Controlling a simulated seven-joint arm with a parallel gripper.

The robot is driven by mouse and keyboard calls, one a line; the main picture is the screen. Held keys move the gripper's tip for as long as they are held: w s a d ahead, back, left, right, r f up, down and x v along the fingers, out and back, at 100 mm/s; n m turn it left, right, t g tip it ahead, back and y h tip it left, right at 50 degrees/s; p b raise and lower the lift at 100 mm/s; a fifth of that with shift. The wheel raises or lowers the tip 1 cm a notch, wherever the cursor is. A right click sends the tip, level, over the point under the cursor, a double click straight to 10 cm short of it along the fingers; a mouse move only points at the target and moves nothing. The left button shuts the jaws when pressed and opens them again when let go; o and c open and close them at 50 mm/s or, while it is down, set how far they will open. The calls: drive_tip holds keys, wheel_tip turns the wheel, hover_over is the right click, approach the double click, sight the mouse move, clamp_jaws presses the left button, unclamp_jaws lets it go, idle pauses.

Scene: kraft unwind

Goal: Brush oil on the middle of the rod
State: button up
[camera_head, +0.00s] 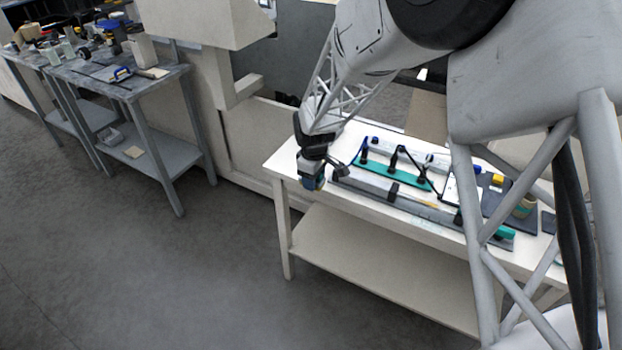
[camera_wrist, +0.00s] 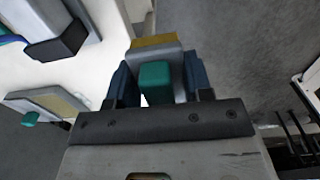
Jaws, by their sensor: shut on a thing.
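My gripper (camera_head: 312,180) is at the left end of the white table in the head view. In the wrist view its blue fingers (camera_wrist: 158,85) are shut on a tool with a teal block, grey body and ochre edge, which looks like the brush (camera_wrist: 155,75). A long grey bar (camera_head: 425,208) with dark bands and a teal right end lies along the table's front; it may be the rod. A pale cylinder (camera_head: 400,148) lies behind it, so I cannot tell surely which is the rod. The gripper is beside the bar's left end. Contact is not visible.
A teal base (camera_head: 400,177) with dark uprights stands between the bar and the cylinder. A tan container (camera_head: 524,204) and a yellow item (camera_head: 497,179) are at the right. A cluttered grey bench (camera_head: 120,85) stands far left. Open floor lies in front.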

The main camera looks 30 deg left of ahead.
drive_tip(key=w+d+r, duration=0.1)
drive_tip(key=w+d, duration=0.2)
drive_tip(key=d, duration=0.3)
drive_tip(key=w+d+r, duration=0.1)
drive_tip(key=w+d, duration=0.3)
drive_tip(key=d, duration=0.3)
approach(420, 200)
drive_tip(key=shift+a+f, duration=0.65)
drive_tip(key=shift+a, duration=0.1)
drive_tip(key=shift+f, duration=0.15)
drive_tip(key=shift+f, duration=2.35)
drive_tip(key=shift+f, duration=0.55)
drive_tip(key=shift+d, duration=0.15)
drive_tip(key=shift+d+r, duration=0.1)
drive_tip(key=shift+d, duration=0.45)
